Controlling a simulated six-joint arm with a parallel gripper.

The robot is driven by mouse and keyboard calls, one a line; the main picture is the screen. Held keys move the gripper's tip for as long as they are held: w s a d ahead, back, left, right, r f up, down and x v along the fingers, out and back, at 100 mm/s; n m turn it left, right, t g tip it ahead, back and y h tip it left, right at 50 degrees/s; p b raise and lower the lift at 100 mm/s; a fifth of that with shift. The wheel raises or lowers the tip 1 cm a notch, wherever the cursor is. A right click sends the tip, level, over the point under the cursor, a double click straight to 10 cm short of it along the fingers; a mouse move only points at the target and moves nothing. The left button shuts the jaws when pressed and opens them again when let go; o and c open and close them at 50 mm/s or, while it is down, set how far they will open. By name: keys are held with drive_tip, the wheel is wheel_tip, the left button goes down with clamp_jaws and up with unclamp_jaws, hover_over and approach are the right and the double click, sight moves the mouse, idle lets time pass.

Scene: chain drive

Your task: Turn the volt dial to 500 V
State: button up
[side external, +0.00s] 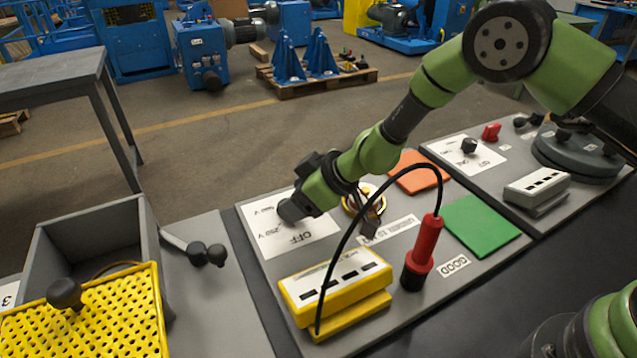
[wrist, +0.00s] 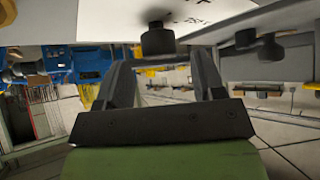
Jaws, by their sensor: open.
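The volt dial's white plate (side external: 318,240) lies flat on the grey board in the side external view, marked OFF and 250 V, with another voltage mark too small to read surely. My arm's end hangs over it and hides part of it. A black knob (wrist: 157,40), seemingly the volt dial, shows in the wrist view against a white lettered plate. That view is roughly upside down. My gripper (wrist: 163,60) is open and empty there, its two black fingers apart. The knob appears ahead, between the fingers' lines and offset toward the plate. The dial's setting cannot be read.
A yellow meter box (side external: 337,285) with a black cable and a red probe (side external: 424,250) stand in front. Orange (side external: 417,170) and green (side external: 478,226) pads lie right. A ball-ended lever (side external: 206,253) and grey bin (side external: 90,225) are left. A second dial plate stands at the back right.

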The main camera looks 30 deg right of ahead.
drive_tip(key=v, duration=0.6)
drive_tip(key=shift+d+r, duration=0.2)
drive_tip(key=shift+s, duration=0.15)
